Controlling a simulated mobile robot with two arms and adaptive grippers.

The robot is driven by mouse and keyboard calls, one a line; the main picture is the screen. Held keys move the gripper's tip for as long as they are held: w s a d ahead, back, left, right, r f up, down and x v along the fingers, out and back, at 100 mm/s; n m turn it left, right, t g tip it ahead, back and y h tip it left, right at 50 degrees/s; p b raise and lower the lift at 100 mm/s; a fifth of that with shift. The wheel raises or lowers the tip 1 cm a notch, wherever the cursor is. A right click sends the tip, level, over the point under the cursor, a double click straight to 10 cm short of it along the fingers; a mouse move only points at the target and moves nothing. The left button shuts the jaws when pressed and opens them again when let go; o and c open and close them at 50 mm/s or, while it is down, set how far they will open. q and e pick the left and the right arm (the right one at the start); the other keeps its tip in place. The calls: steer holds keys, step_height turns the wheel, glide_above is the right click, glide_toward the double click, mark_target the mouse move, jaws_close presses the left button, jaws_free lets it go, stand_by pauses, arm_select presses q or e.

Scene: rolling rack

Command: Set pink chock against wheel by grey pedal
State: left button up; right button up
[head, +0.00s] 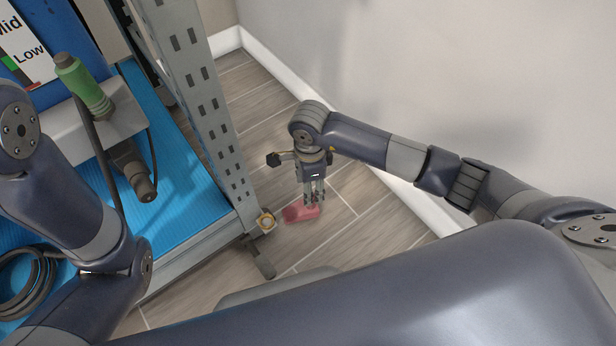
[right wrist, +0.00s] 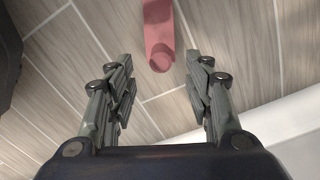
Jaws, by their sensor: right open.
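The pink chock (head: 298,214) lies on the wood-look floor beside the foot of the rolling rack's corner post. It also shows in the right wrist view (right wrist: 159,30), with its near end between the fingertip lines. My right gripper (head: 315,197) points down just above and behind the chock. In its own wrist view the right gripper (right wrist: 160,62) has its fingers spread, with nothing held. The wheel (head: 266,222), with a yellowish hub, is just left of the chock. The grey pedal (head: 264,264) sticks out below the wheel. My left gripper is out of view.
The rack's metal post (head: 205,110) stands left of my right gripper. A white baseboard (head: 275,68) and wall bound the floor behind and right.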

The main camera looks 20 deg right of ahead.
mark_target(300, 207)
step_height(300, 207, down, 8)
steer(key=b, duration=0.4)
steer(key=shift+f+b, duration=0.2)
steer(key=shift+b, duration=0.2)
jaws_close()
